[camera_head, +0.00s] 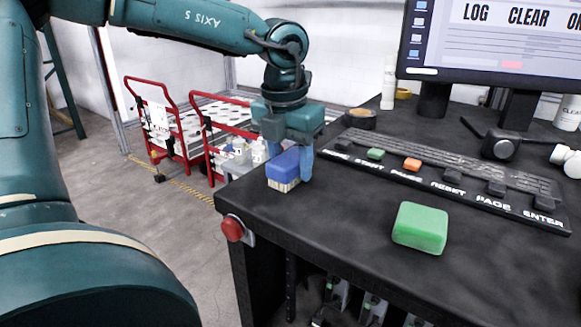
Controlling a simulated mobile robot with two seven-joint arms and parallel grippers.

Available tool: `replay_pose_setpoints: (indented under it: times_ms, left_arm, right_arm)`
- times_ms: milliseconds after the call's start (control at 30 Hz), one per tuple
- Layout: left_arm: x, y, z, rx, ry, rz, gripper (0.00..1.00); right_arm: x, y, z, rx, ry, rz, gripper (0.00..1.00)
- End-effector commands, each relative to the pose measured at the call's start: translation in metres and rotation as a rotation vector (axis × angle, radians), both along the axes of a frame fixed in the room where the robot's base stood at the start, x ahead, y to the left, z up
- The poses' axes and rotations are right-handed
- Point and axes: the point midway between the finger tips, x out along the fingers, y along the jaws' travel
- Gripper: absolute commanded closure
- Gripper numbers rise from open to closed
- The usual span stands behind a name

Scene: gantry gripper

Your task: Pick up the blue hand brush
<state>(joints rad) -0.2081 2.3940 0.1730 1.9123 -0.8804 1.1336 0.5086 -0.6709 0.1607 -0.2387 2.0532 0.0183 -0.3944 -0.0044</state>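The blue hand brush (283,168) stands near the far left edge of the dark table, with its pale bristles facing down. My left gripper (291,152) is directly above and around the brush, pointing down. One blue-grey finger shows close along the right side of the brush. The other finger is mostly hidden, so I cannot tell whether the fingers press on the brush. The bristles look to be at the tabletop. My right gripper is not in view.
The dark table (330,215) has a green block (420,227) near the front. A keyboard-like panel (440,170) with coloured keys runs behind it. A round dark container (361,119), a webcam (500,146) and a monitor (500,40) stand further back. A red button (232,229) is on the left corner.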

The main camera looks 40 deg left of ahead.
Motion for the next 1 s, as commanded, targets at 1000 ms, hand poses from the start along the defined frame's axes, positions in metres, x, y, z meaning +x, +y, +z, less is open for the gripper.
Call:
replay_pose_setpoints:
  times_ms: [1000]
  left_arm:
    - [0.001, 0.001, 0.071, 0.002, -0.005, 0.003, 0.83]
  right_arm:
    - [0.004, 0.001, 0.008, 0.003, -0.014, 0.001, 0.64]
